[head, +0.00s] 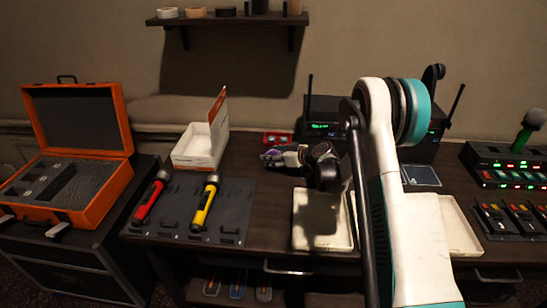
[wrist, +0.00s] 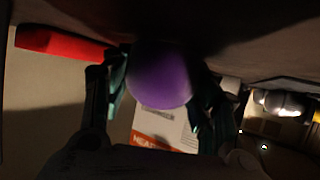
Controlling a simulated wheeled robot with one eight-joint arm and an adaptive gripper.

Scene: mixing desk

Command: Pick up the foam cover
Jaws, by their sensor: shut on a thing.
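The purple foam cover (wrist: 160,80) is a round, smooth-looking shape between the two fingers of my gripper (wrist: 162,88) in the wrist view. The fingers are shut on its sides. In the head view my gripper (head: 272,158) points left, low at the back middle of the desk. Only a small purple patch shows there among the fingers, and my gripper hides most of the cover. I cannot tell whether the cover touches the desk top.
A white open box (head: 196,146) with a raised flap stands left of my gripper. A red tray (head: 277,138) lies just behind it. A red torch (head: 151,198) and yellow torch (head: 205,205) lie on a dark mat. Cream trays (head: 322,218) are in front; radio receivers (head: 322,127) stand behind right.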

